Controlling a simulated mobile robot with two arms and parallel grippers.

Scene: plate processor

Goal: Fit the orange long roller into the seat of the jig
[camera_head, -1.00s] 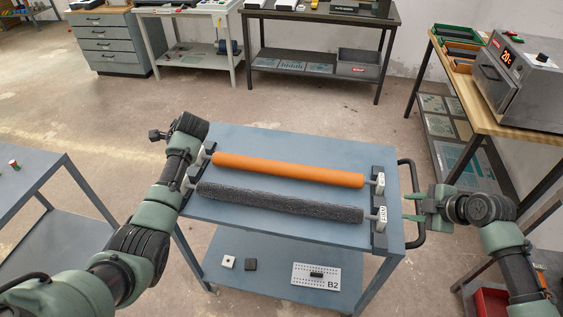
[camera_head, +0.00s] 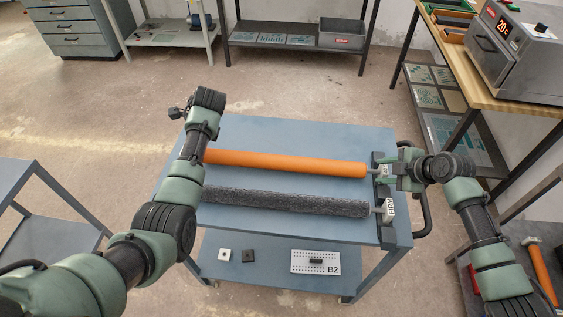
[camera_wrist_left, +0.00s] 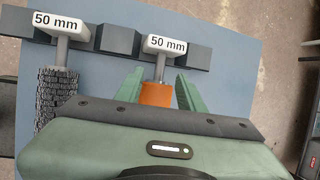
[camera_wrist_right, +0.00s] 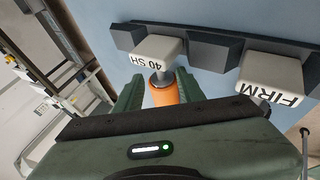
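The orange long roller (camera_head: 285,164) lies across the blue cart top, its ends at dark notched holders. In the left wrist view, my left gripper (camera_wrist_left: 160,80) is open, fingers on either side of the roller's orange end (camera_wrist_left: 157,94), by a white block marked 50 mm (camera_wrist_left: 165,45). In the head view my left arm hides that end. My right gripper (camera_head: 387,171) is at the roller's right end. The right wrist view shows its fingers open around the orange end (camera_wrist_right: 164,92), by a block marked 40 SH (camera_wrist_right: 154,50). I cannot identify the jig with certainty.
A dark textured roller (camera_head: 285,201) lies parallel in front of the orange one. The cart's lower shelf (camera_head: 270,272) holds a plate marked B2 (camera_head: 315,262) and two small blocks. A bench with an oven (camera_head: 515,50) stands at the right. The cart top between the rollers is clear.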

